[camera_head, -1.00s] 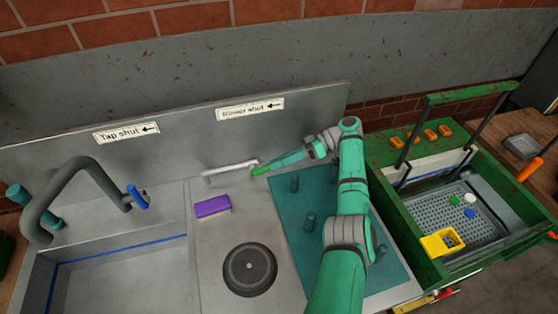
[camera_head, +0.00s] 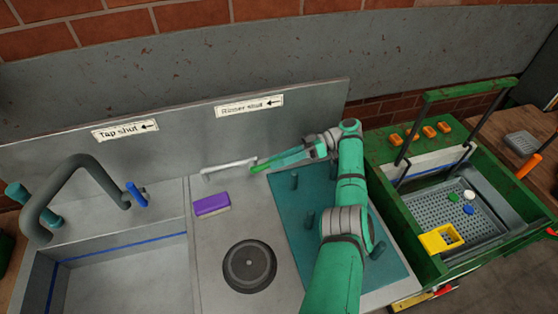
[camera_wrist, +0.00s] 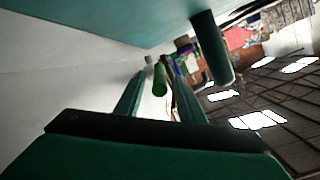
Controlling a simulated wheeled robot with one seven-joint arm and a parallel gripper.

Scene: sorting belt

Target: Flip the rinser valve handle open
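The rinser valve handle (camera_head: 262,166) is a bright green grip at the right end of a pale pipe (camera_head: 228,169), below a sign reading "Rinser shut" (camera_head: 249,106). In the wrist view the green handle (camera_wrist: 160,80) shows as a short cylinder between my two teal fingers. My gripper (camera_head: 270,163) reaches left from the right and is at the handle. In the wrist view my gripper (camera_wrist: 157,76) looks open, with a gap on each side of the handle. Whether a finger touches it I cannot tell.
A teal mat with upright pegs (camera_head: 294,182) lies under my arm. A purple sponge (camera_head: 211,204), a round dark disc (camera_head: 249,266) and a grey tap with a blue handle (camera_head: 136,194) are left of it. A green cart (camera_head: 430,190) stands right.

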